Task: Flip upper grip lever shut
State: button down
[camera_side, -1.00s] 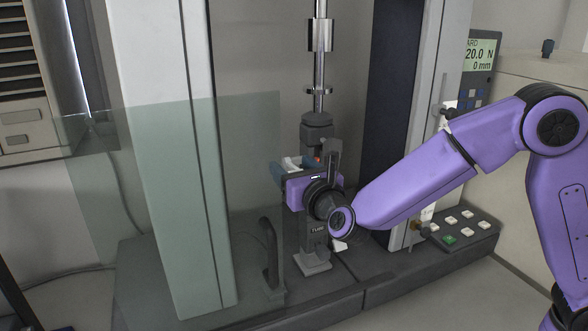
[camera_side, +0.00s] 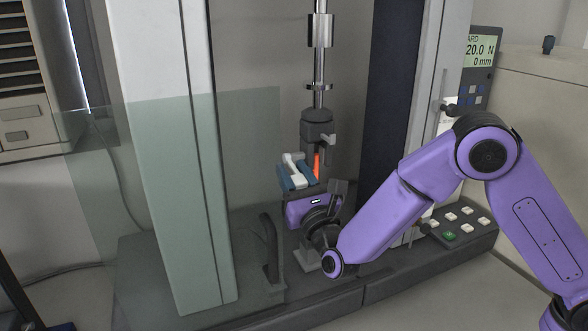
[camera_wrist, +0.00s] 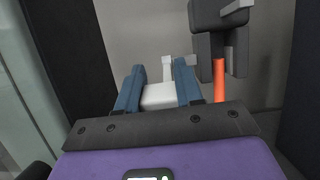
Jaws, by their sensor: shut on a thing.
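The upper grip (camera_side: 318,128) is a dark block hanging from the steel rod. A short grey lever (camera_side: 328,139) sticks out on its right side. An orange cable sample (camera_side: 317,166) hangs down from this grip and also shows in the wrist view (camera_wrist: 219,82) below the dark jaws (camera_wrist: 222,45). My gripper (camera_side: 297,172) has blue fingers shut on a white angled piece (camera_wrist: 158,96). It is just below and left of the upper grip, apart from the lever. In the side view the lower grip is mostly hidden behind my wrist.
A clear greenish shield (camera_side: 165,190) and a pale column (camera_side: 165,130) stand on the left. A dark column (camera_side: 395,95) stands on the right. A dark curved handle (camera_side: 268,250) rises from the base. A display (camera_side: 480,55) reads 20.0 N and 0 mm.

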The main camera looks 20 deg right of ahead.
jog(key=shift+w+f+t, duration=0.2)
jog(key=shift+f+t, duration=0.3)
jog(key=shift+t, duration=0.6)
jog(key=shift+w+f+t, duration=0.15)
jog(key=shift+f+t, duration=0.35)
jog(key=shift+t, duration=0.6)
jog(key=c, duration=0.7)
grip_release()
jog(key=shift+f, duration=0.1)
jog(key=shift+v, duration=8.6)
